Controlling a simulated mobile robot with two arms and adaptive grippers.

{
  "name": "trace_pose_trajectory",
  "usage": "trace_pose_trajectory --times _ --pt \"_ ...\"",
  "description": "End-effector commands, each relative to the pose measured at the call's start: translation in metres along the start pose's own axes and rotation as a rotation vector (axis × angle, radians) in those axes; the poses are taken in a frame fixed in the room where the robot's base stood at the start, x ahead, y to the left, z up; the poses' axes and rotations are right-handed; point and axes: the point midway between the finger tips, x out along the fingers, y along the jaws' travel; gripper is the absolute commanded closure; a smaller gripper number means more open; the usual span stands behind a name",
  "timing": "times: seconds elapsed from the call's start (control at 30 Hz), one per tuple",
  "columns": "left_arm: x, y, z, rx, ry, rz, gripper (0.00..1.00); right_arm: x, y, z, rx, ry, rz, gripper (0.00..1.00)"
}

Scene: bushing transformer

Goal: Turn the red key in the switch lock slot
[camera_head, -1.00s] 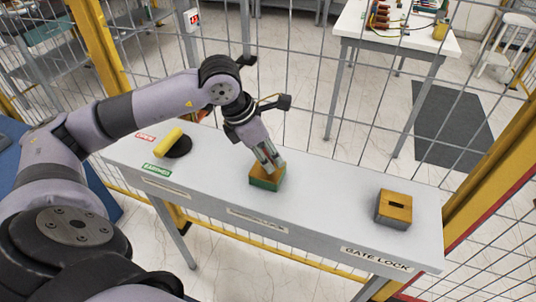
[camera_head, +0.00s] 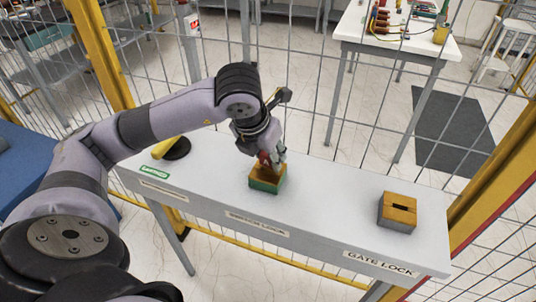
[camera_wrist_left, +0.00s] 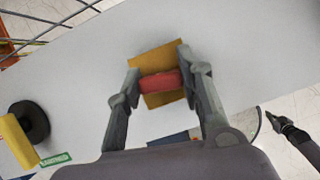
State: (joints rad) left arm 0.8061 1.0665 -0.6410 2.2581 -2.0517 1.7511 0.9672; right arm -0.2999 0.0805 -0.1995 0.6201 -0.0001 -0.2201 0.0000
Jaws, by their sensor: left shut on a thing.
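The switch lock (camera_head: 267,185), a block with a green base and a yellow-orange top, stands on the grey table. My left gripper (camera_head: 271,163) is directly above it, pointing down and shut on the red key (camera_head: 263,158). In the left wrist view the red key (camera_wrist_left: 160,82) lies between the two fingers, across the orange block top (camera_wrist_left: 155,55). The key hides the slot, so how deep it sits is unclear. A dark gripper-like part (camera_wrist_left: 290,130), probably my right gripper, shows at the right edge of the wrist view; its fingers are unclear.
The gate lock block (camera_head: 397,212) with an empty slot stands on the table's right. A wire fence runs behind the table (camera_head: 325,215). The tabletop between the blocks is clear.

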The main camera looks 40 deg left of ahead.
Motion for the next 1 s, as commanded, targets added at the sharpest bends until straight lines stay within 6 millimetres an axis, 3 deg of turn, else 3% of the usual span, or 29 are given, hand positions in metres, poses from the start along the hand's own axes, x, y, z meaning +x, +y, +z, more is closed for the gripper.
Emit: trace_pose_trajectory --times 0.2,0.57,0.6,0.9,1.0 --pt "-0.0001 -0.0004 0.0001 -0.155 0.0 0.063 0.96 0.0007 -0.0014 -0.0002 0.0 0.0 -0.002 1.0" --pt "0.0005 -0.0013 -0.0004 -0.211 0.003 0.086 0.96 0.0015 -0.0016 -0.0001 0.0 0.0 -0.002 1.0" --pt "0.0003 -0.0003 -0.0004 -0.208 0.003 0.085 0.63 0.0011 -0.0017 -0.0001 0.0 0.0 -0.002 1.0" --pt "0.0002 0.0 -0.0003 -0.206 0.002 0.084 0.43 0.0011 -0.0017 -0.0001 0.0 0.0 -0.002 1.0" --pt "0.0002 0.0 -0.0003 -0.206 0.002 0.084 0.42 0.0011 -0.0017 0.0 0.0 0.0 -0.002 1.0"
